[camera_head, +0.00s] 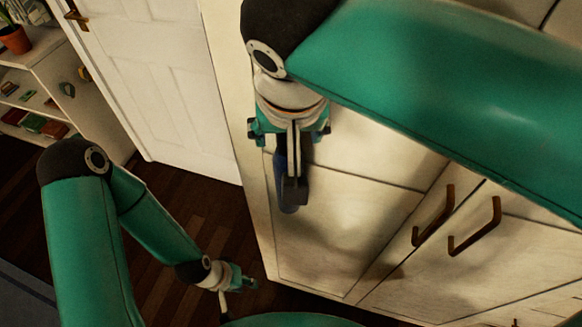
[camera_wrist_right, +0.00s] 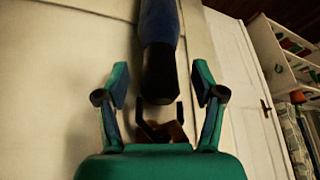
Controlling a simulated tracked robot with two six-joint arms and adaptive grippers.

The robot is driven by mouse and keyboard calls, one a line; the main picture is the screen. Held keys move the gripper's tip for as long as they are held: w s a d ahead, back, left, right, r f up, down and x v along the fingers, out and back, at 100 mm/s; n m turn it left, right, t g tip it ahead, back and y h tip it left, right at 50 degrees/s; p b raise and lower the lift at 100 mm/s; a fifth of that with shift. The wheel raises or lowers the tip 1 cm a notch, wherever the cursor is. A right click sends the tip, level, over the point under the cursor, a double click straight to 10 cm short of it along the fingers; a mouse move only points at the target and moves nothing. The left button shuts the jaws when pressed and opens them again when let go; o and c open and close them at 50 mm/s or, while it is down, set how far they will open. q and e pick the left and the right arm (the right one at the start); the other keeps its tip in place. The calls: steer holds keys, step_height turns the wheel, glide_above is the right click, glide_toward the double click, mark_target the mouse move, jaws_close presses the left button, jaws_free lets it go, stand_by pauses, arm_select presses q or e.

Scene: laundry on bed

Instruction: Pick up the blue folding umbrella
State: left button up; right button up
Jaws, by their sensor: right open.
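The blue folding umbrella (camera_head: 287,188) hangs upright against the pale cabinet front, just below my right gripper (camera_head: 289,132) in the head view. In the right wrist view the umbrella (camera_wrist_right: 159,30) enters from the top. Its black end (camera_wrist_right: 158,80) lies between the two spread fingers of my right gripper (camera_wrist_right: 161,85), with a gap on each side. My right gripper is open and partly hides the umbrella's upper part in the head view. My left gripper (camera_head: 236,284) is low over the dark floor, away from the umbrella; its jaws are too small to judge.
A dark bracket or hook (camera_wrist_right: 165,132) shows below the umbrella's black end in the right wrist view. The cabinet (camera_head: 335,225) has protruding handles (camera_head: 474,227) to the right. A white door (camera_head: 165,85) and shelves (camera_head: 30,80) stand left. Floor between door and cabinet is clear.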

jaws_close()
steer(key=shift+r, duration=0.1)
stand_by(0.4)
